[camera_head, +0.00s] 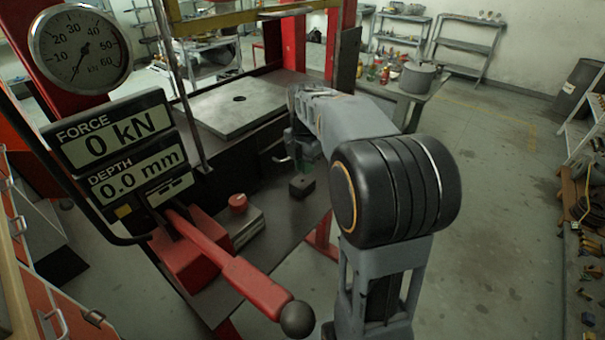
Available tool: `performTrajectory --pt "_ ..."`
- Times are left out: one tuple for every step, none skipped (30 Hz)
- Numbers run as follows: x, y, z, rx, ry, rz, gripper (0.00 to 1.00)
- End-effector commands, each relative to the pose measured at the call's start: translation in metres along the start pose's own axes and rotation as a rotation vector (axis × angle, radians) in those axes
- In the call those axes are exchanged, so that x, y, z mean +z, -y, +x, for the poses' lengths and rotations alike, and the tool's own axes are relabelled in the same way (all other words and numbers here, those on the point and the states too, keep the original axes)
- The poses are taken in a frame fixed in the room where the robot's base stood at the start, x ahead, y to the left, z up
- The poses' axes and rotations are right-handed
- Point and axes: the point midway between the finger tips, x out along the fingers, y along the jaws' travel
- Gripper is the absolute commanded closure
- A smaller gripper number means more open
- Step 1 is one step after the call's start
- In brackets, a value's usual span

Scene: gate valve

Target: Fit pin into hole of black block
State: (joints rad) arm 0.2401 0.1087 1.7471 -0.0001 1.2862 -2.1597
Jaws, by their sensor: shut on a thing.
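The small black block (301,187) sits on the dark lower shelf of the press, with what looks like a hole in its top. My gripper (302,163) hangs above the block, seen small and partly hidden by my own arm. It is shut on a thin pale piece, the pin (281,159), which sticks out to the left of the jaws. The pin's other end is hard to make out. The gripper and pin look apart from the block, but the exact gap cannot be told from this view.
A red lever (240,278) with a black knob, a red button (238,202) and a display reading 0 kN and 0.0 mm (118,150) stand at left. The shelf around the block is clear.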

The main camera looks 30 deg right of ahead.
Motion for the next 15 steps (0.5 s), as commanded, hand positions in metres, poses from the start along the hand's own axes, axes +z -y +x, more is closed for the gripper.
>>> performTrajectory --pt "0.001 -0.002 0.002 0.0 0.0 0.0 1.0" --pt "0.001 -0.003 0.003 0.0 0.0 0.0 1.0" --pt "0.001 -0.004 0.004 0.0 0.0 0.0 1.0" --pt "0.001 -0.005 0.005 0.0 0.0 0.0 1.0" --pt "0.001 -0.006 0.007 -0.001 -0.001 0.0 1.0" --pt "0.002 -0.009 0.01 -0.001 -0.001 -0.001 1.0" --pt "0.002 -0.011 0.013 -0.001 -0.001 -0.001 1.0" --pt "0.003 -0.014 0.017 -0.002 -0.001 -0.001 1.0" --pt "0.003 -0.012 0.024 -0.003 -0.002 0.0 1.0" --pt "0.003 -0.012 0.028 -0.002 -0.001 0.0 1.0" --pt "0.003 -0.012 0.032 -0.002 -0.001 0.0 1.0" --pt "0.003 -0.012 0.036 -0.001 -0.001 0.0 1.0" --pt "0.003 -0.012 0.039 -0.001 0.0 0.0 1.0" --pt "0.003 -0.012 0.041 -0.001 0.0 0.0 1.0" --pt "0.003 -0.012 0.043 0.0 0.0 0.0 1.0"
